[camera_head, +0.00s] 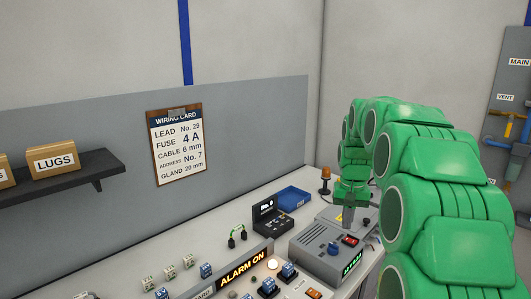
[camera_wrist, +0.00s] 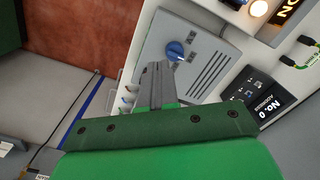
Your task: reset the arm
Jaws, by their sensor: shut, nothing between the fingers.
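My green arm fills the right side of the head view. My gripper (camera_head: 346,216) points down over the back of a grey box (camera_head: 312,257) on the bench. In the wrist view my gripper (camera_wrist: 158,70) has its two grey fingers together with nothing between them. The fingertips show in front of the grey box's top (camera_wrist: 205,45), close to its blue knob (camera_wrist: 175,50). I cannot tell how far above the box they are.
A black address unit (camera_head: 272,220), a blue tray (camera_head: 294,199) and an amber beacon (camera_head: 325,175) stand near the box. The lit ALARM ON sign (camera_head: 243,268) and several small blue parts are in front. A wiring card (camera_head: 176,145) and a shelf (camera_head: 70,173) are on the wall.

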